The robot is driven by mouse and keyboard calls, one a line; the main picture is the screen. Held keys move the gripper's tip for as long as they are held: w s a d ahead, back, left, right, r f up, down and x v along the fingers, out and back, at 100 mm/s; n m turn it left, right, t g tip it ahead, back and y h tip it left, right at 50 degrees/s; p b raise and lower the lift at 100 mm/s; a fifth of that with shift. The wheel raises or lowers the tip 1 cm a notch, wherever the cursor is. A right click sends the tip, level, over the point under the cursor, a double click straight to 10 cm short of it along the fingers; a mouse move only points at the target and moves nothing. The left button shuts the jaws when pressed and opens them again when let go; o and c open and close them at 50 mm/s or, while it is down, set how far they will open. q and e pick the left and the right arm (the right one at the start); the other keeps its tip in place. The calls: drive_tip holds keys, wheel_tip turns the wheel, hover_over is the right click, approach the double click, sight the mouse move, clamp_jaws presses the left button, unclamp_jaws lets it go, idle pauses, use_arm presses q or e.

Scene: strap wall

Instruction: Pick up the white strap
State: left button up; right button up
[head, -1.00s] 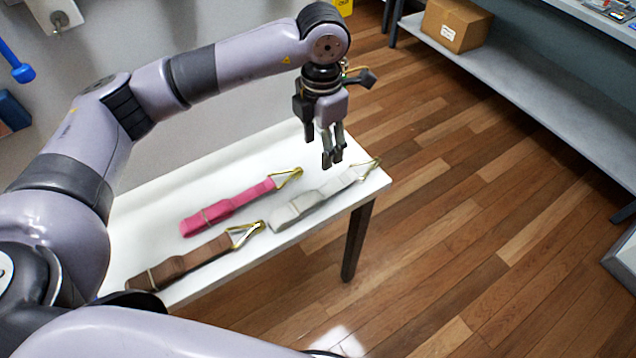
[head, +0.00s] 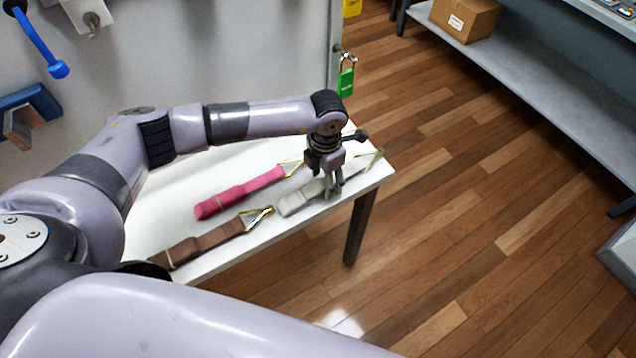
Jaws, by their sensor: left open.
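The white strap (head: 298,199) lies folded on the white table (head: 285,237) near its right end, its metal hook pointing to the back right. My left gripper (head: 333,197) points down at the middle of the white strap and is open. Its fingers hide part of the strap. I cannot tell whether the fingertips touch it. My right gripper is not in view.
A pink strap (head: 240,192) and a brown strap (head: 205,243) with metal hooks lie to the left on the same table. A green padlock (head: 346,80) hangs on the wall edge behind. A shelf with a cardboard box (head: 465,18) stands at the back right.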

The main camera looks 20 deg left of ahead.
use_arm(q)
drive_tip(key=shift+f, duration=0.5)
clamp_jaws()
idle(0.3)
